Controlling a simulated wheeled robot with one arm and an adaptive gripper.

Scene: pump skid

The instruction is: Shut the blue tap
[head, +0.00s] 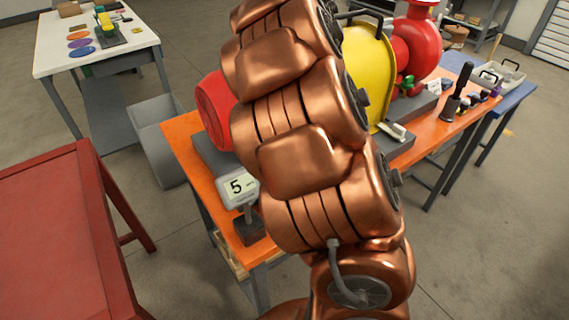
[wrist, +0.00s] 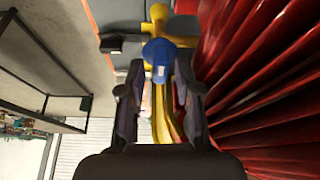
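The blue tap (wrist: 160,52) shows in the wrist view as a blue handle with a small pale label, at the top middle, in front of yellow pipework (wrist: 158,14). My gripper (wrist: 160,82) is open, its two dark fingers on either side of the picture's middle. The blue handle lies in line with the gap, at or just beyond the fingertips. I cannot tell whether a finger touches it. In the head view my copper-coloured arm covers the middle, and neither the gripper nor the blue tap can be made out.
A red ribbed body (wrist: 265,75) stands close on the gripper's right. In the head view, an orange bench (head: 185,143) carries red pump parts, a yellow guard (head: 368,70) and a display reading 5 (head: 238,187). A red table (head: 50,230) stands at left.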

